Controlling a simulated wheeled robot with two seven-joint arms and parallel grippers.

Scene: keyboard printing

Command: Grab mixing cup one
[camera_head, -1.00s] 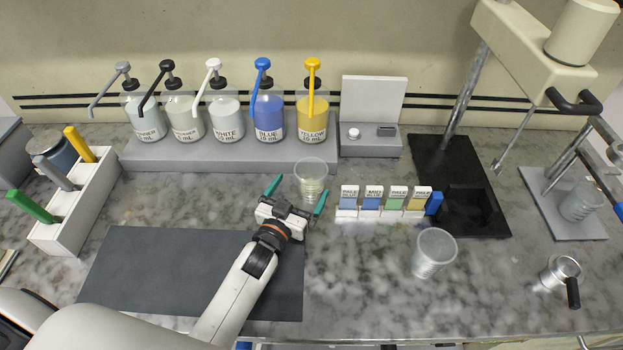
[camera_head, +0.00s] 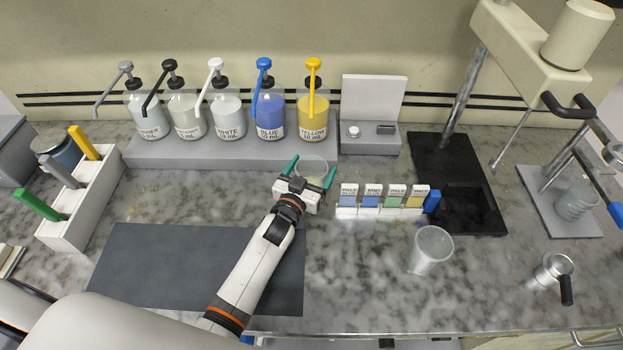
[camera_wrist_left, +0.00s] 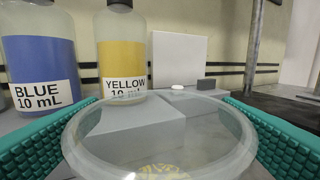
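A clear mixing cup (camera_head: 312,165) stands on the marble counter in front of the yellow pump bottle. My left gripper (camera_head: 311,172) is open, with its green fingers on either side of this cup. In the left wrist view the cup's round rim (camera_wrist_left: 160,150) fills the lower middle, between the two green fingers, with something yellowish at its bottom. Whether the fingers touch the cup wall cannot be told. A second clear cup (camera_head: 432,247) stands on the counter to the right. My right gripper is not in view.
Pump bottles stand on a grey riser (camera_head: 230,156) behind the cup. A rack of labelled colour samples (camera_head: 385,212) stands close to the right of the gripper. A dark mat (camera_head: 190,265) lies at front left. A mixer stand (camera_head: 460,170) stands at the right.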

